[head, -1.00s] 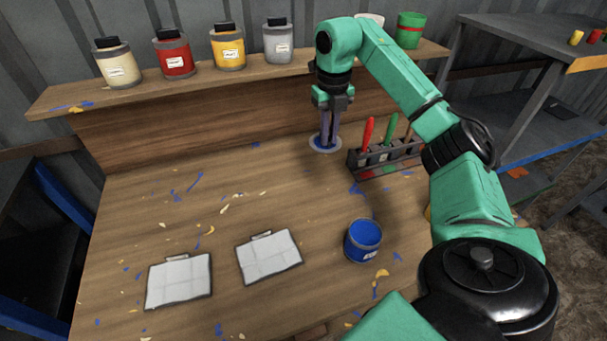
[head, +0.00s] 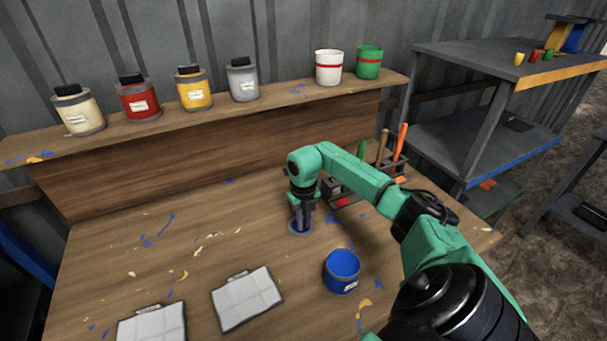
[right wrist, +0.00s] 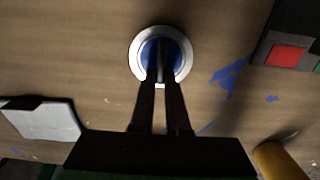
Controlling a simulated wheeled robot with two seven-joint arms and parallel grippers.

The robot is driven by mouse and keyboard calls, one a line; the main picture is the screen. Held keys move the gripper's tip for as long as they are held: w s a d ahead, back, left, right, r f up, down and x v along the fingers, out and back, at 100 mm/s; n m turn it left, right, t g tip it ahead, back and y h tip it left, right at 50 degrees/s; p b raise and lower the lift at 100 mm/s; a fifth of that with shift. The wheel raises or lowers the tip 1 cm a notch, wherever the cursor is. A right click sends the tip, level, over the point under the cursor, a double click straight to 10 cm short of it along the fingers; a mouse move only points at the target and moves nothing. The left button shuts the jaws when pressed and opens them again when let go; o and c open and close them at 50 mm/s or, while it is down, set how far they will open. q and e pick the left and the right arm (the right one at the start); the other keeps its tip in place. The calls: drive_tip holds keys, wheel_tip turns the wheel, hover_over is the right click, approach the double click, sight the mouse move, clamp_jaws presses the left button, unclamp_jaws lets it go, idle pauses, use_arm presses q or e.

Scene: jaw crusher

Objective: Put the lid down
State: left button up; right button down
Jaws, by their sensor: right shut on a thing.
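The lid (head: 291,229) is a round disc with a grey rim and a blue middle. It lies flat at or just above the wooden bench, left of the blue paint pot (head: 342,271). I cannot tell whether it touches the wood. My right gripper (head: 301,218) points straight down and is shut on the lid's middle. In the right wrist view the lid (right wrist: 138,47) shows whole, with the fingertips (right wrist: 162,80) on its centre part. The pot is open, with blue inside. My left gripper is not in view.
Two pale panels, one at front centre (head: 246,298) and one at front left (head: 152,326), lie flat. Jars and two buckets line the back shelf (head: 290,97). The bench left of the lid is clear apart from paint flecks.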

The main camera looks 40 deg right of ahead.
drive_tip(key=shift+f, duration=0.15)
drive_tip(key=c, duration=0.9)
unclamp_jaws()
drive_tip(key=shift+r, duration=0.2)
wheel_tip(320, 180, up, 12)
drive_tip(key=b, duration=0.1)
